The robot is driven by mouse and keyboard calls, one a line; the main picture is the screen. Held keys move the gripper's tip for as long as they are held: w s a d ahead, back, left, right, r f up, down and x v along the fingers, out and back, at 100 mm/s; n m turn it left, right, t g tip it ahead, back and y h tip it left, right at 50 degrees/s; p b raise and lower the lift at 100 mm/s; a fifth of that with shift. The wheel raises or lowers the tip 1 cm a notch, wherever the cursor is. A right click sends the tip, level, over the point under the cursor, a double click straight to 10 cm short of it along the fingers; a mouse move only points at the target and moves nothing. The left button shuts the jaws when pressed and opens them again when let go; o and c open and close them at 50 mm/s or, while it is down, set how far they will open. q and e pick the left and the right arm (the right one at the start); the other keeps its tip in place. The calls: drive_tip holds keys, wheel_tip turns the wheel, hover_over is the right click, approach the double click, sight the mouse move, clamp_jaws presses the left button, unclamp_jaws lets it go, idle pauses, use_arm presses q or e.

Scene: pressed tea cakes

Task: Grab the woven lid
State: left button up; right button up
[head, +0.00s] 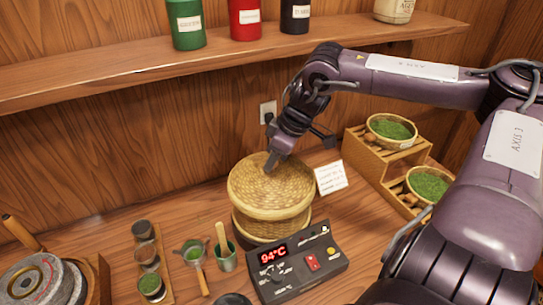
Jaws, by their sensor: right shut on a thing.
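The woven lid (265,192) is a round, tan, basket-weave disc in the middle of the head view. It sits above a woven steamer basket (270,228), with a darker band between them; I cannot tell whether they touch. My right gripper (271,163) comes down from the upper right onto the lid's top, toward its far side. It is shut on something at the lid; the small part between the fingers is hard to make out. My left gripper is not in view.
A black control box (297,262) showing 94°C stands in front of the basket. A white card (331,178) stands to its right, near a wooden stepped stand (372,160) with bowls of green leaves. Small cups and tools lie left. A shelf (200,68) with canisters runs above.

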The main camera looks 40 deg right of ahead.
clamp_jaws()
drive_tip(key=shift+r, duration=0.1)
